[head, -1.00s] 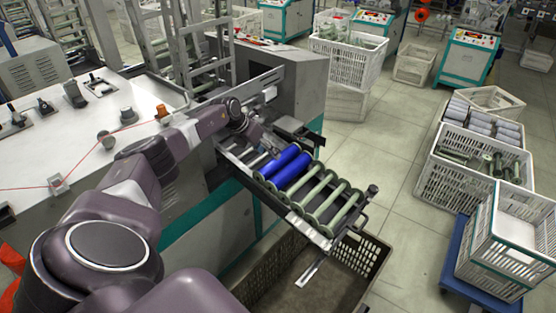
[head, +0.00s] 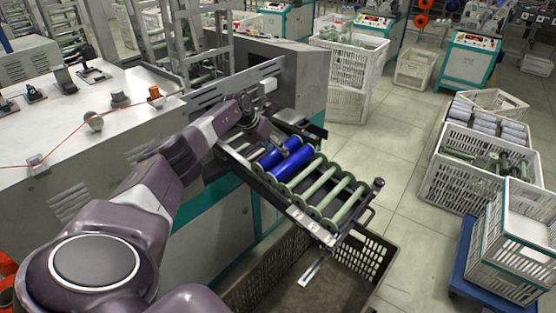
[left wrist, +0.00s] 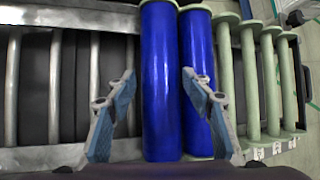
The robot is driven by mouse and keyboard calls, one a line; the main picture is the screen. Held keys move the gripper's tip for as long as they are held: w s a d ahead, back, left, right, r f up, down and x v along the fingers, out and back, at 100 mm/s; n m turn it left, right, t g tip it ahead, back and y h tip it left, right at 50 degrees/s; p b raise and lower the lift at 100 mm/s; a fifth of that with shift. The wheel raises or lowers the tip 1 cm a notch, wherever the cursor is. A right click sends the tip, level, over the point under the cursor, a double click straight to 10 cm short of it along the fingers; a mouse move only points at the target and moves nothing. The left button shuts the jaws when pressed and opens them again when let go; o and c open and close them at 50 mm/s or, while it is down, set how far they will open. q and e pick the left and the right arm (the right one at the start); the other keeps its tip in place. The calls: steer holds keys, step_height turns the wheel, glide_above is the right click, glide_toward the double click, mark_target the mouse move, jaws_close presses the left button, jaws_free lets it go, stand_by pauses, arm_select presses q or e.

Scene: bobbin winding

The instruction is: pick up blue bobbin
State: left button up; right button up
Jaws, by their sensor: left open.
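Two blue bobbins lie side by side on the rack that sticks out from the machine in the head view: one nearer the machine (head: 277,153) and one beside the green bobbins (head: 294,166). My left gripper (head: 274,140) is open just above them and hides part of the nearer-machine bobbin. In the left wrist view its fingers (left wrist: 158,74) stand on either side of the left blue bobbin (left wrist: 160,100). The right finger overlaps the second blue bobbin (left wrist: 197,45). Whether the fingers touch either bobbin is unclear. My right gripper is out of view.
Several green bobbins (head: 325,199) fill the outer part of the rack (head: 285,205). A dark crate (head: 366,262) stands on the floor below it. The machine (head: 292,85) rises close behind my gripper. White crates (head: 440,198) stand at right, with clear floor between.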

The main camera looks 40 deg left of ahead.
arm_select(q)
steer(key=shift+f, duration=0.15)
steer(key=shift+c, duration=0.8)
steer(key=c, duration=1)
